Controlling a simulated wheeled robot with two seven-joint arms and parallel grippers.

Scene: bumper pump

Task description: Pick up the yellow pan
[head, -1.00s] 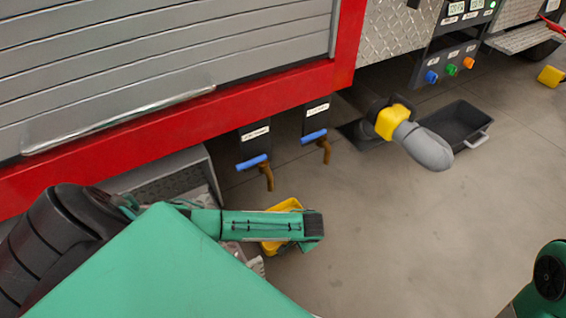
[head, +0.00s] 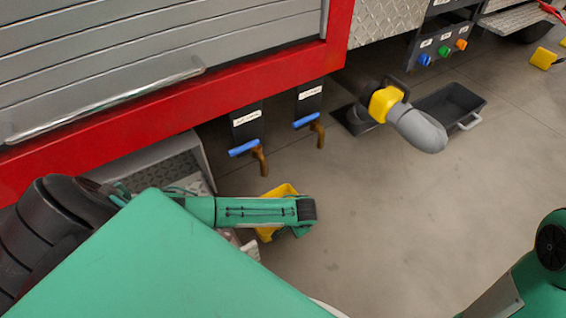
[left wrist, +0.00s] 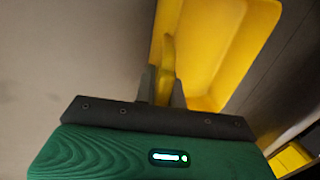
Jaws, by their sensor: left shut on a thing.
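The yellow pan (head: 281,190) is below the two blue-handled taps in the head view, partly hidden behind my left arm. In the left wrist view the pan (left wrist: 215,45) fills the upper right, with its open inside and its handle (left wrist: 167,62) showing. My left gripper (left wrist: 163,88) is shut on the pan's handle, one finger on each side. In the head view its fingers are hidden by the arm. My right arm shows at the lower right edge, but its gripper is out of view.
Two taps with blue handles (head: 244,148) hang under the red truck edge (head: 180,113). A grey hose end with a yellow collar (head: 385,104) sticks out farther right, beside a black tray (head: 450,105) on the floor. The floor at the middle right is clear.

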